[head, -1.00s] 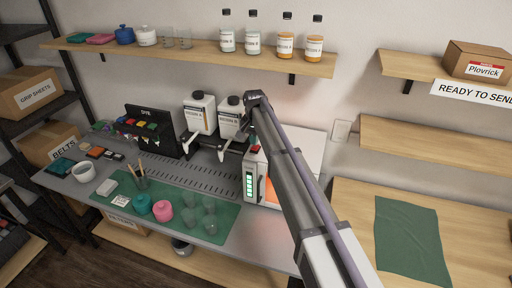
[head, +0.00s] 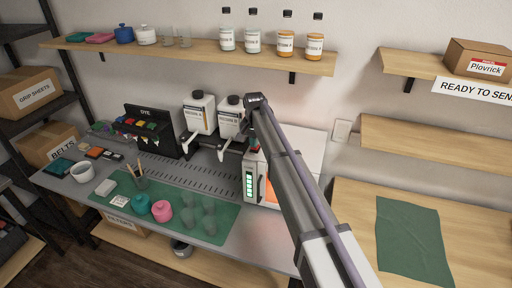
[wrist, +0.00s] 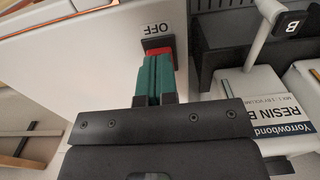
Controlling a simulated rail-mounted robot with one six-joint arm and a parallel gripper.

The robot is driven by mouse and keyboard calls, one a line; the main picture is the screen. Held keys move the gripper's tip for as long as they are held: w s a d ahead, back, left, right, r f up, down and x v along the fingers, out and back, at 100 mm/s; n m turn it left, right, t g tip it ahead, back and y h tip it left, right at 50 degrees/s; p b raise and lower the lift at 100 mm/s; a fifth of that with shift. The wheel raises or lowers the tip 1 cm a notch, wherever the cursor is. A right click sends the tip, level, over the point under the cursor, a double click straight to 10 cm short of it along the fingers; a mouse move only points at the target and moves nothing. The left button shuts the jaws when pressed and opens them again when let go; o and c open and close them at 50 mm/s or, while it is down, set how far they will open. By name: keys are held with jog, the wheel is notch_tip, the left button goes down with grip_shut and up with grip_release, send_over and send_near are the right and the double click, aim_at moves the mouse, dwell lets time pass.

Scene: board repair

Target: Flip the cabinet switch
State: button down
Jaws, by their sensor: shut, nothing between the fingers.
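The cabinet (head: 306,148) is a white box on the bench with a lit green bar and an orange glowing window on its front; my arm covers part of it. In the wrist view, the cabinet's white panel (wrist: 90,60) carries a black-framed red switch (wrist: 158,50) beside the word OFF, which reads upside down. My gripper (wrist: 158,62) is shut and empty, its teal fingertips at the red switch. They look touching or nearly so, and they hide part of the switch. In the head view the fingers are mostly hidden by the arm.
Two white resin bottles (head: 200,112) on dark dispensers stand just left of the cabinet; a resin bottle (wrist: 265,115) is also close in the wrist view. Cups and pots stand on the green mat (head: 110,200). The right-hand bench (head: 350,220) is clear except for a green cloth (head: 410,240).

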jog(key=shift+f+b, duration=0.4)
jog(key=shift+f, duration=0.05)
jog(key=shift+r, duration=0.15)
notch_tip(320, 180, up, 7)
jog(key=p, duration=0.7)
jog(key=s+d+f+n+b, duration=0.1)
jog(key=s+d+f+b, duration=0.1)
jog(key=s+d, duration=0.6)
jog(key=s+d+f+n+b, duration=0.1)
jog(key=s+d, duration=0.6)
jog(key=s, duration=0.9)
jog(key=s+d+f+b, duration=0.4)
jog(key=s+d, duration=0.4)
jog(key=s, duration=0.5)
jog(key=shift+d+f+n, duration=0.15)
jog(key=shift+d+n, duration=0.2)
jog(key=shift+n, duration=0.05)
